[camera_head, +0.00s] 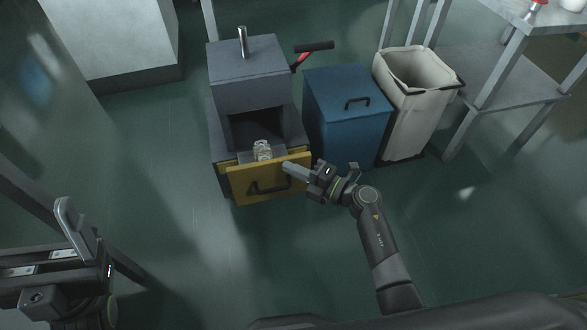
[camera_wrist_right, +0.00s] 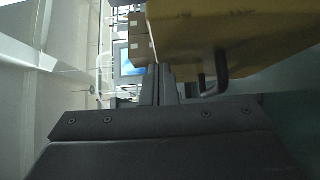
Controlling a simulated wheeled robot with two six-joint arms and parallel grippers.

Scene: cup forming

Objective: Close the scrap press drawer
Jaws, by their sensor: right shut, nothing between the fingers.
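The scrap press (camera_head: 249,70) is a grey box with a dark opening, a metal post on top and a red-and-black lever. Its yellow-fronted drawer (camera_head: 245,184) is pulled partly out toward me, with a dark handle (camera_head: 268,187) on the front. A crumpled light-coloured piece (camera_head: 262,150) sits in the drawer. My right gripper (camera_head: 288,167) is shut and empty, its fingertips at the right part of the yellow front; I cannot tell if they touch. The yellow front also shows close in the right wrist view (camera_wrist_right: 225,35). My left gripper (camera_head: 72,222) is at the lower left, far from the press.
A blue bin (camera_head: 345,110) with a lid handle stands right of the press, beside a whitish open bin (camera_head: 412,100). A metal table (camera_head: 505,75) is at the right. A pale cabinet (camera_head: 115,40) stands at the back left. The green floor before the drawer is clear.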

